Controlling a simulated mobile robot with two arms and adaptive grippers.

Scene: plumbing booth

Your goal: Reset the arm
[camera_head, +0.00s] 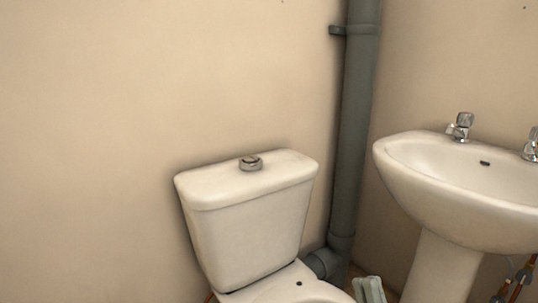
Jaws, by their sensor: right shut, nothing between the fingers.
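My right gripper (369,289) shows only as pale grey fingertips at the bottom edge, between the toilet and the washbasin pedestal. Its fingers are shut and hold nothing. The rest of my right arm is below the picture. My left gripper and left arm are not in view.
A white toilet with a cistern (250,225) and a chrome flush button (251,163) stands against the beige wall. A grey vertical pipe (353,130) runs down the corner. A white washbasin (450,195) with chrome taps (460,127) is at the right. The upper left wall is bare.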

